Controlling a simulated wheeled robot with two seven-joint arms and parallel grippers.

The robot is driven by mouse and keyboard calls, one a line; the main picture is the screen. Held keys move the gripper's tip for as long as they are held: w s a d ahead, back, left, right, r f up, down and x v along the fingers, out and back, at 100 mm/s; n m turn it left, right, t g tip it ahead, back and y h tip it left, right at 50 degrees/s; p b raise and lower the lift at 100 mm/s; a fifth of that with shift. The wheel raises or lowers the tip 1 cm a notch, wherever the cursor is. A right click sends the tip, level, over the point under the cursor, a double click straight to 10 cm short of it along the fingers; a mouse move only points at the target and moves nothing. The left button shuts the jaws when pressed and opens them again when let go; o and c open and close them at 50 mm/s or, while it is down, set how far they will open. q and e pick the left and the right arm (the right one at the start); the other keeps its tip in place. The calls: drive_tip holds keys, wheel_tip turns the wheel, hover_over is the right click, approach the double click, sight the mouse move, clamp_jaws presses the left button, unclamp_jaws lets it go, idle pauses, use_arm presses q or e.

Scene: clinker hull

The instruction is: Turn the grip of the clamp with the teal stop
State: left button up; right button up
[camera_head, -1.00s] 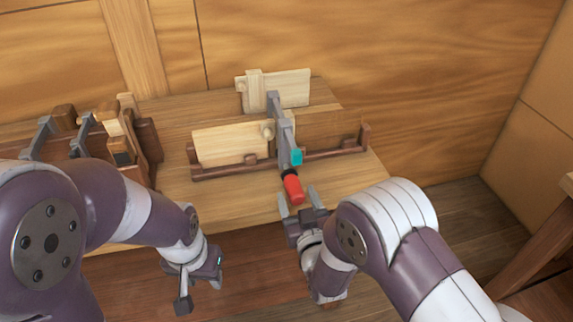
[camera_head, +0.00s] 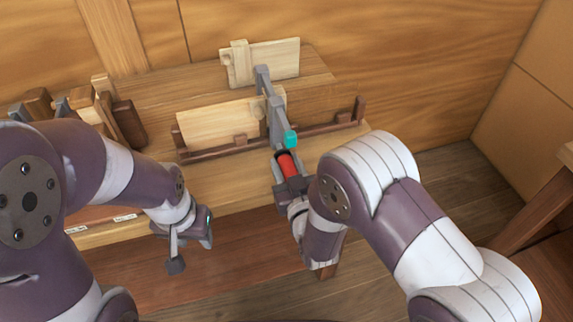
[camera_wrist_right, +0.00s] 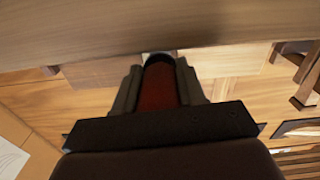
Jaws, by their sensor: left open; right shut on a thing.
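The clamp (camera_head: 272,108) is a grey bar clamp set across the planks on the bench, with a teal stop (camera_head: 291,139) near its front end. Its red grip (camera_head: 287,165) points toward me. My right gripper (camera_head: 287,172) is shut on the red grip, with a finger on each side. In the right wrist view the red grip (camera_wrist_right: 158,88) lies between the two grey fingers and looks dark. My left gripper (camera_head: 172,246) is open and empty, low in front of the bench and away from the clamp.
Pale planks (camera_head: 215,124) stand in a dark wooden rack (camera_head: 325,128) on the bench (camera_head: 235,185). More clamps and wooden blocks (camera_head: 108,105) stand at the left. A wooden wall (camera_head: 380,50) closes the back.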

drive_tip(key=m+b, duration=0.2)
drive_tip(key=m, duration=0.1)
drive_tip(key=shift+f+m, duration=0.1)
drive_tip(key=shift+m, duration=0.2)
drive_tip(key=shift+m+y+b, duration=0.3)
drive_tip(key=shift+m+b, duration=0.75)
drive_tip(key=shift+m, duration=1.35)
drive_tip(key=o, duration=1.1)
drive_tip(key=shift+c, duration=0.2)
drive_tip(key=shift+s, duration=0.15)
drive_tip(key=v, duration=1.2)
drive_tip(key=shift+s, duration=0.25)
drive_tip(key=shift+d, duration=0.1)
